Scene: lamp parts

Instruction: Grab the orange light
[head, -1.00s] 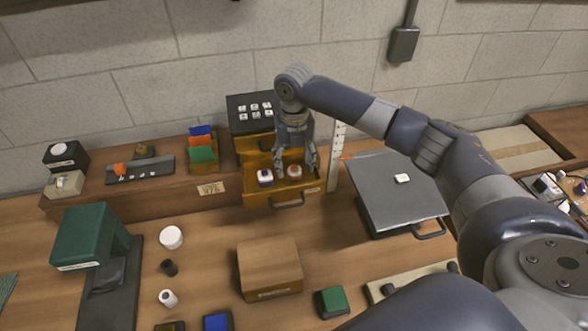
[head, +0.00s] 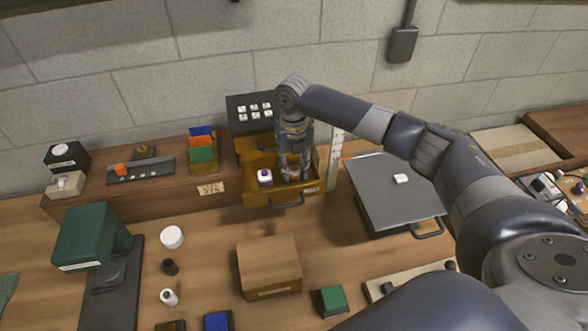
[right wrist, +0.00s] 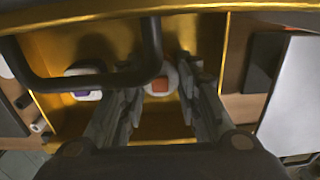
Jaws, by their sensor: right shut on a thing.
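The orange light (right wrist: 160,83), a small white round piece with an orange square on top, sits in the open yellow drawer (head: 251,196). My right gripper (head: 293,174) reaches down into the drawer and is shut on the orange light. In the right wrist view, the fingers of this gripper (right wrist: 162,92) stand on either side of the light. A similar white piece with a purple top (head: 265,177) stands to the left in the same drawer, apart from the fingers. It also shows in the right wrist view (right wrist: 84,83). My left gripper is not in view.
The drawer handle (head: 288,203) juts out at the front. A ruler (head: 335,155) stands upright just right of the drawer, and a grey case (head: 400,190) lies further right. A wooden box (head: 268,267) sits in front. Bare table lies between box and drawer.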

